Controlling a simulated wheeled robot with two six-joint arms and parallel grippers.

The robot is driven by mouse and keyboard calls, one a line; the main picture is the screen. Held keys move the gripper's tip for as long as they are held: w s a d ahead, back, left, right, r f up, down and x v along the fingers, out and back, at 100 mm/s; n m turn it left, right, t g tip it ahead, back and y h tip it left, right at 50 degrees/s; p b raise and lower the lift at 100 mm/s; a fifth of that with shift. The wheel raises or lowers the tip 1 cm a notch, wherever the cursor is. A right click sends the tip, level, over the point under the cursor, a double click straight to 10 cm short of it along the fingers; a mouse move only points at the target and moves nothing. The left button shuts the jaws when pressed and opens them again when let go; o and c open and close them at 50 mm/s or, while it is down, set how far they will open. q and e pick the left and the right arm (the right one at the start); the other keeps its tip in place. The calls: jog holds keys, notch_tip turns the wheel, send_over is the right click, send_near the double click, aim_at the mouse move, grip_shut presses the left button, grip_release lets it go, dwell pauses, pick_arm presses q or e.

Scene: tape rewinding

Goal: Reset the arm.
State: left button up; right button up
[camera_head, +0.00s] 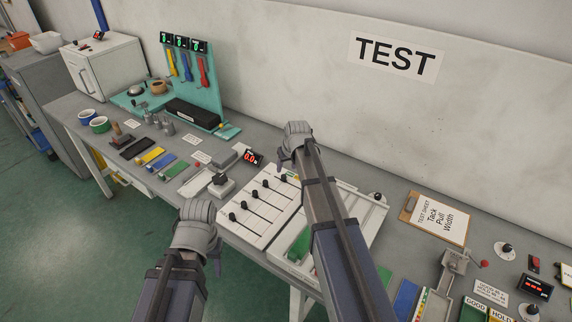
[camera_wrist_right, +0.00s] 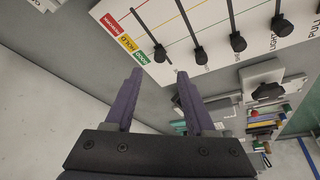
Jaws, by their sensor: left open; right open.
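My right gripper (camera_head: 286,156) is at the back of the white slider panel (camera_head: 240,225), near the wall, with its arm crossing the right part of the bench. In the right wrist view my right gripper (camera_wrist_right: 160,75) has its two purple fingers apart with nothing between them. The panel (camera_wrist_right: 148,22), with its black knobs, lies beyond the fingertips there. My left gripper (camera_head: 216,262) hangs by the bench's front edge, left of the panel. It is open, and its fingers are small and partly hidden by the wrist. I see nothing held by either gripper.
A white tray unit (camera_head: 362,215) is partly hidden behind my right arm. A clipboard (camera_head: 437,218) lies to the right. A teal tool stand (camera_head: 208,92) and a white cabinet (camera_head: 112,68) stand at the back left. The wall bounds the bench behind.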

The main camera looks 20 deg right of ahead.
dwell(0.4)
jog(key=s+a, duration=0.4)
jog(key=s+a+f+n+g, duration=0.1)
jog(key=s+a, duration=0.3)
jog(key=s+a+g, duration=0.1)
jog(key=s+a, duration=0.2)
jog(key=s, duration=0.1)
jog(key=shift+s+a+f+n, duration=0.15)
jog(key=shift+a+n, duration=0.15)
jog(key=shift+a, duration=0.1)
jog(key=shift+n+g, duration=0.5)
jog(key=shift+g, duration=0.3)
jog(key=s+a, duration=0.1)
jog(key=s, duration=0.2)
jog(key=s+a, duration=0.3)
jog(key=s, duration=0.2)
jog(key=shift+s+a+f, duration=0.15)
jog(key=shift+s+a, duration=0.15)
jog(key=shift+a, duration=0.1)
jog(key=s+a+g+h, duration=0.1)
jog(key=s+a, duration=0.1)
jog(key=s, duration=0.6)
jog(key=shift+s+a+n+h, duration=0.3)
jog(key=shift+s+a+n, duration=0.05)
jog(key=shift+s+n, duration=0.05)
